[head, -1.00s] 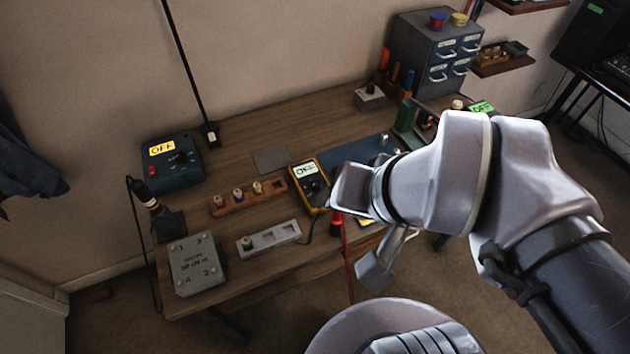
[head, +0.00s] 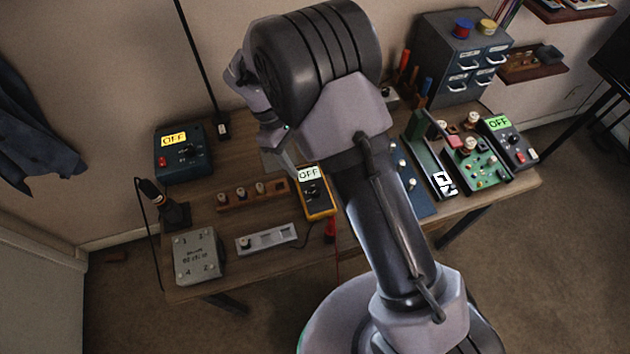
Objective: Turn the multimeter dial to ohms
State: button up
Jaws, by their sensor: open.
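The yellow multimeter (head: 320,209) lies on the workbench near the middle, and its display reads OFF. Its dark round dial (head: 313,192) sits below the display; the dial's pointer is too small to read. My gripper (head: 284,160) is open, just behind and left of the multimeter's display end. It looks apart from the dial, and its far finger is partly hidden behind my arm. My arm passes close along the multimeter's right side.
A blue unit (head: 183,152) showing OFF stands back left. A wooden knob strip (head: 240,204) and a grey slotted strip (head: 272,240) lie left of the multimeter. A numbered grey box (head: 196,256) is front left. A green circuit board (head: 480,165) lies right.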

aim_at(316, 190)
jog(key=b+x, duration=0.2)
jog(key=x, duration=0.9)
jog(key=shift+d+f+b, duration=0.1)
jog(key=shift+f+b, duration=0.15)
jog(key=shift+b, duration=0.05)
jog(key=shift+w, duration=0.1)
grip_shut()
